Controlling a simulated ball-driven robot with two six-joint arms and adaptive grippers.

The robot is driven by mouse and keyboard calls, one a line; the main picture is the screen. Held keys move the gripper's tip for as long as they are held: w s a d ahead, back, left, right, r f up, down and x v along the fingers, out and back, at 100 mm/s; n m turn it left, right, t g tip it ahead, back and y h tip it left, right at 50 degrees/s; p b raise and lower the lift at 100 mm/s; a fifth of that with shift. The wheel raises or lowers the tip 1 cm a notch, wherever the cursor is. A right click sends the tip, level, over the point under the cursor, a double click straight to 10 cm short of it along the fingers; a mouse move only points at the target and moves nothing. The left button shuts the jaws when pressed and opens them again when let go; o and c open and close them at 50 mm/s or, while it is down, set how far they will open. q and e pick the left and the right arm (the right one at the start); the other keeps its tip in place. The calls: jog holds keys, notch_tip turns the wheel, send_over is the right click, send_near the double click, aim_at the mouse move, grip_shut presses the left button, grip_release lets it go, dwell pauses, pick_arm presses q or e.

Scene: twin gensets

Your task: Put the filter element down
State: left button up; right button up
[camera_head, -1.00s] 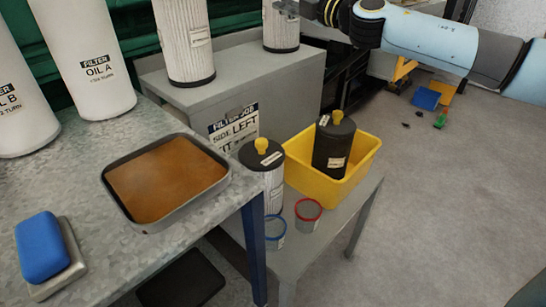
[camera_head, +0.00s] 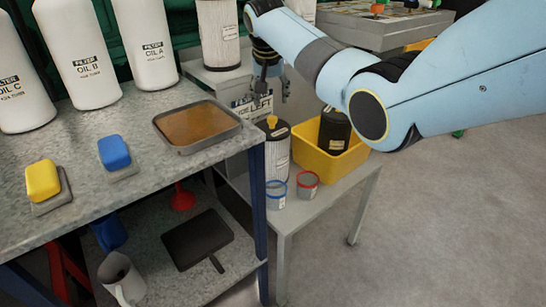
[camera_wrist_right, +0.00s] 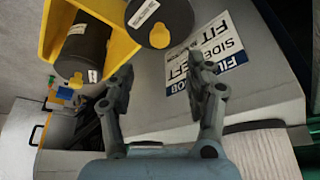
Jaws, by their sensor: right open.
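A pleated white filter element (camera_head: 277,160) with a black cap and yellow knob stands upright on the low grey bench, left of the yellow bin (camera_head: 345,160). In the right wrist view its round black cap (camera_wrist_right: 172,14) shows at the top. A dark filter element (camera_head: 334,133) with a yellow knob sits in the yellow bin. It also shows in the wrist view (camera_wrist_right: 82,45). My right gripper (camera_head: 271,88) is open and empty above the standing element, near the cabinet's label. In the wrist view its fingers (camera_wrist_right: 160,85) are spread apart. My left gripper is out of view.
A pleated element (camera_head: 219,35) stands on the grey cabinet behind. White oil filters (camera_head: 148,45) and an orange-brown tray (camera_head: 198,123) are on the metal table at left. Blue-rimmed (camera_head: 276,195) and red-rimmed (camera_head: 307,185) cups stand at the bench's front. The floor at right is clear.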

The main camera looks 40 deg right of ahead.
aim_at(272, 117)
jog(key=x, duration=0.3)
jog(key=shift+b, duration=0.4)
jog(key=shift+f, duration=0.3)
jog(key=shift+d+f, duration=0.1)
jog(key=shift+f, duration=0.3)
jog(key=b+x, duration=0.2)
jog(key=x, duration=0.2)
jog(key=shift+f+b, duration=0.25)
jog(key=shift+b, duration=0.05)
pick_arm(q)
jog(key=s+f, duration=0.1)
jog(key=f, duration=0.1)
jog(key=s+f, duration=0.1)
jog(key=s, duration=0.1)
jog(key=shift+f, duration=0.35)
pick_arm(e)
jog(key=shift+r, duration=0.1)
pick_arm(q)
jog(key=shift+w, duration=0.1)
pick_arm(e)
jog(key=shift+c, duration=0.3)
grip_shut()
